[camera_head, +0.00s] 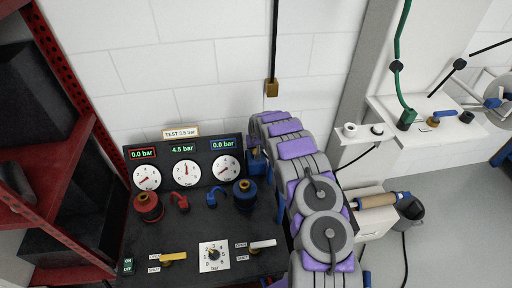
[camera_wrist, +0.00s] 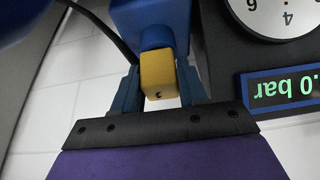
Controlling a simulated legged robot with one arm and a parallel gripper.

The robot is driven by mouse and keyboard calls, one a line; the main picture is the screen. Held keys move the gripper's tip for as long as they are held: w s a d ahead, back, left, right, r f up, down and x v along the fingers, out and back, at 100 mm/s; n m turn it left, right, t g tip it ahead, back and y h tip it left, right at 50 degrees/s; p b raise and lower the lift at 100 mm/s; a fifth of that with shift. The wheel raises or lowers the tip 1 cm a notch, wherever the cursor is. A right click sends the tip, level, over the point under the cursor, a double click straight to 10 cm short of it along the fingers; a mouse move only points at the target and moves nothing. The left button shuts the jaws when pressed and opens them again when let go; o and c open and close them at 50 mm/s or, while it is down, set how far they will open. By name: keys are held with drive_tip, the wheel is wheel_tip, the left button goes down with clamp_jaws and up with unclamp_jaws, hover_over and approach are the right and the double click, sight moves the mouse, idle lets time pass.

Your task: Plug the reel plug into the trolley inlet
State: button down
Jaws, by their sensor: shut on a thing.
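My gripper (camera_wrist: 160,95) is shut on a blue piece (camera_wrist: 150,22) with a yellow block (camera_wrist: 158,74), which looks like the reel plug. The block sits between the two blue fingers. In the head view my gripper (camera_head: 257,160) is at the right edge of the dark trolley panel (camera_head: 205,245), close to its gauges. A blue round fitting (camera_head: 245,194) and a red one (camera_head: 148,206) stand on the trolley. I cannot tell which part is the inlet, or whether the plug touches it; my arm and gripper hide part of that edge.
A black cord with a brass-coloured end (camera_head: 271,88) hangs above my arm. A red rack (camera_head: 75,150) stands at the left. A white shelf (camera_head: 385,108) at the right carries a green hose end (camera_head: 406,120) and small fittings. Grey floor (camera_head: 450,190) is open at the right.

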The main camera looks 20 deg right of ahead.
drive_tip(key=shift+f, duration=0.2)
drive_tip(key=c, duration=0.5)
unclamp_jaws()
drive_tip(key=s+a+r+p, duration=0.1)
drive_tip(key=s+r, duration=0.3)
drive_tip(key=r, duration=0.4)
drive_tip(key=s+a+r+g+p, duration=0.1)
drive_tip(key=s+a+r+p, duration=0.1)
drive_tip(key=s+r, duration=0.45)
drive_tip(key=s+a+r+p, duration=0.1)
drive_tip(key=s+r, duration=0.1)
drive_tip(key=r, duration=0.7)
drive_tip(key=s+a+r+g, duration=0.1)
drive_tip(key=s+a+r, duration=0.2)
drive_tip(key=s+r, duration=0.35)
drive_tip(key=s+a+r+g, duration=0.1)
drive_tip(key=s+a+r, duration=0.25)
drive_tip(key=s, duration=0.65)
drive_tip(key=s+a+r+g, duration=0.1)
drive_tip(key=s, duration=0.9)
drive_tip(key=s+a+r+n+g, duration=0.1)
drive_tip(key=s+a+r, duration=0.1)
drive_tip(key=s, duration=0.8)
drive_tip(key=s+a+r+n+g, duration=0.1)
drive_tip(key=s+a+r, duration=0.1)
drive_tip(key=s, duration=0.8)
drive_tip(key=shift+y, duration=0.4)
